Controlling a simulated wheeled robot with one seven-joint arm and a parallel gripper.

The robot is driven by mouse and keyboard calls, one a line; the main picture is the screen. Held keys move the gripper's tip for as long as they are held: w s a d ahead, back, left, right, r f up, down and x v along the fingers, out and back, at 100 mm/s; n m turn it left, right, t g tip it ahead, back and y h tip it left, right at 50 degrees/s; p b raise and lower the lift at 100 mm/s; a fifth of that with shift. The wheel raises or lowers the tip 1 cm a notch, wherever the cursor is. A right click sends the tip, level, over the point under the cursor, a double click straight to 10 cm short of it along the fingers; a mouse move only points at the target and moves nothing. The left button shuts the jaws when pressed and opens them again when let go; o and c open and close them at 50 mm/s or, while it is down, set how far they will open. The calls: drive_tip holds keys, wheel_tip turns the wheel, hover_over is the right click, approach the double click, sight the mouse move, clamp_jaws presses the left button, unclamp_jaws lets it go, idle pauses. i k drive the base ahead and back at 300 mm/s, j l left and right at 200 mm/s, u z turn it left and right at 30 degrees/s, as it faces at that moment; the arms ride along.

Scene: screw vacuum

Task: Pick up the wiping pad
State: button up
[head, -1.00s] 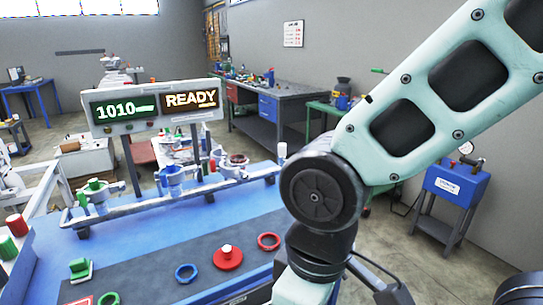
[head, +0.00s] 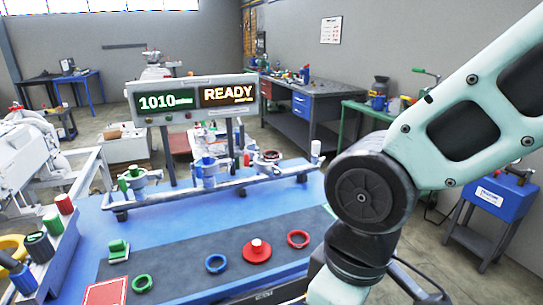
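A small green block on a pale flat base (head: 118,250), which looks like the wiping pad, sits at the left of the dark grey strip on the blue bench (head: 150,225). I cannot be sure it is the pad. A flat red square (head: 105,292) lies in front of it, cut by the bottom edge. My arm enters from the upper right and its lower links run off the bottom of the head view. My gripper is out of view, so what it holds cannot be seen.
On the strip lie a green ring (head: 142,284), a blue ring (head: 215,263), a red knobbed disc (head: 256,251) and a red ring (head: 298,239). A pipe rail with fittings (head: 220,187) runs behind. A display panel (head: 193,98) reads 1010 and READY. Coloured cylinders (head: 53,224) stand at left.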

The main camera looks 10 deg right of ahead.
sight(119, 249)
drive_tip(key=i+j+u, duration=0.15)
drive_tip(key=j+u, duration=0.2)
drive_tip(key=i+j+u, duration=0.2)
drive_tip(key=j+u, duration=0.15)
drive_tip(key=j, duration=0.15)
drive_tip(key=i+j+u, duration=0.5)
drive_tip(key=j+u, duration=0.15)
drive_tip(key=j, duration=0.1)
